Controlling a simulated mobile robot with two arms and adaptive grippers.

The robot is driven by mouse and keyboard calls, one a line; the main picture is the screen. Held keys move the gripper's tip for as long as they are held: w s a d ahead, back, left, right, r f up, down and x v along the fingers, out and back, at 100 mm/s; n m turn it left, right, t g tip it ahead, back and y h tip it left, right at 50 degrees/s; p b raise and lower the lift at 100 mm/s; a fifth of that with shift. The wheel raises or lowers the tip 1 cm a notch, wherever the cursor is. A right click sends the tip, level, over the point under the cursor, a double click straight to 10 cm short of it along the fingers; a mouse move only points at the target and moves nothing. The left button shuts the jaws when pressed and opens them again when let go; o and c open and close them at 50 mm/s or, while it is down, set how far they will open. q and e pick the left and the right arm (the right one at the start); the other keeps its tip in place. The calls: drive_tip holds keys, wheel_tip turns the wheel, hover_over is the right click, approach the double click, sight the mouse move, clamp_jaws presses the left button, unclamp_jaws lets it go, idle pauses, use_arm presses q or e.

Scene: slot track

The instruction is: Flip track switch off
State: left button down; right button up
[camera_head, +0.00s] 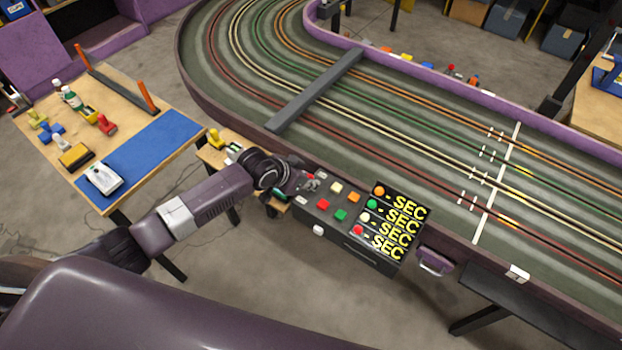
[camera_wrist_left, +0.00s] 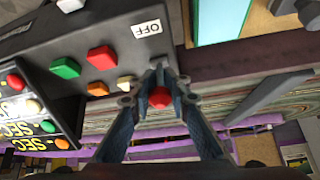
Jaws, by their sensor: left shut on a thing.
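The black control box (camera_head: 330,228) stands at the near edge of the slot track (camera_head: 330,130). My left gripper (camera_head: 309,183) is at the box's left end. In the left wrist view, the two fingers of my left gripper (camera_wrist_left: 159,78) come together around a small switch with a red tip (camera_wrist_left: 160,97), and they are shut on it. A white OFF label (camera_wrist_left: 147,28) is on the panel beside the fingertips. The base of the switch is mostly hidden by the fingers. My right gripper is not in view.
A red button (camera_head: 323,204) and a green button (camera_head: 340,215) sit close to the gripper on the panel. The lap display (camera_head: 395,222) fills the box's right end. A wooden workbench (camera_head: 120,85) with tools stands at the left. A grey bridge (camera_head: 315,90) spans the track.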

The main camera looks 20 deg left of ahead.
use_arm(q)
drive_tip(key=shift+s+a+f+t, duration=0.1)
drive_tip(key=shift+s+f+t, duration=0.05)
drive_tip(key=shift+t, duration=0.25)
drive_tip(key=shift+h+b, duration=0.3)
drive_tip(key=shift+s+t, duration=0.15)
drive_tip(key=shift+t, duration=0.25)
drive_tip(key=shift+a+t+b, duration=0.1)
drive_tip(key=shift+t+b, duration=0.2)
drive_tip(key=shift+t, duration=0.1)
drive_tip(key=c, duration=1.8)
unclamp_jaws()
drive_tip(key=shift+s, duration=0.2)
drive_tip(key=v, duration=1.2)
drive_tip(key=shift+a, duration=0.15)
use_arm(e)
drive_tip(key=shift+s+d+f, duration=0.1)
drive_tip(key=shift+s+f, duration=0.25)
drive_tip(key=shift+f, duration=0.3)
